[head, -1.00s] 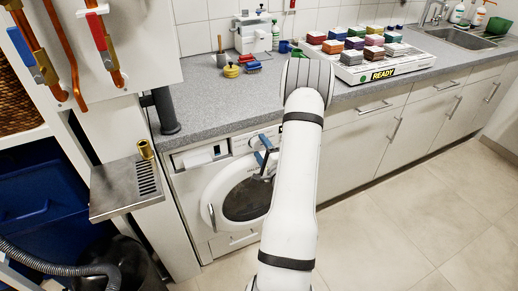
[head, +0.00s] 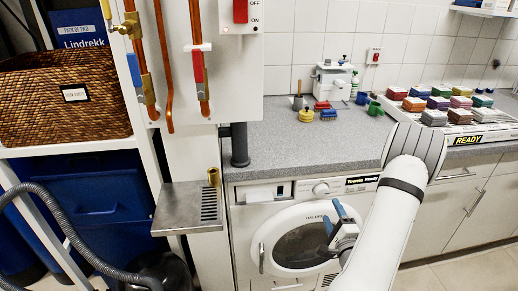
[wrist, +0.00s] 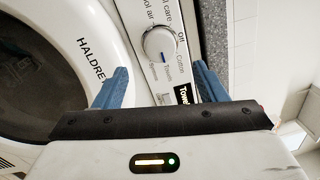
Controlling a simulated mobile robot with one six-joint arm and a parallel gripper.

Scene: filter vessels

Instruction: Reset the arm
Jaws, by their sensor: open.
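My gripper (head: 338,220) has blue fingers and is in front of the white washer-like machine (head: 251,215) under the counter, by the right side of its round door (head: 300,237). In the wrist view my gripper (wrist: 160,84) is open, its two blue fingers wide apart with nothing held between them. The machine's round dial (wrist: 159,43) shows beyond the gap between the fingers. I cannot tell whether a finger touches the machine. My white arm comes up from the lower right of the head view and bends above the counter edge.
A metal shelf (head: 181,211) with a brass fitting (head: 213,176) juts out left of the machine. The grey counter (head: 280,150) holds a tray of colored blocks marked READY (head: 470,132) and a white device (head: 334,82). A grey hose (head: 70,245) curves at lower left.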

